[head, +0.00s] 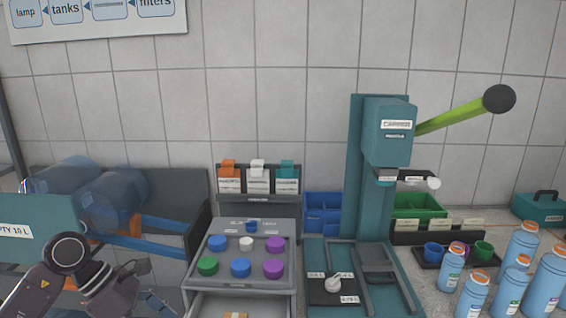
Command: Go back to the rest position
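My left arm comes in at the bottom left corner of the head view. The dark piece at its end, around my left gripper (135,270), sits in front of the blue rails and left of the grey cabinet. I see nothing held there, but its fingers are too small and dark to tell open from shut. My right gripper is not in view.
A grey cabinet (210,283) with coloured caps on top has its drawer (205,304) open. A teal press (366,200) with a green lever (455,115) stands right of it. Blue bottles (520,245) crowd the right. A teal holder (40,225) with clear blue tanks (75,200) is at left.

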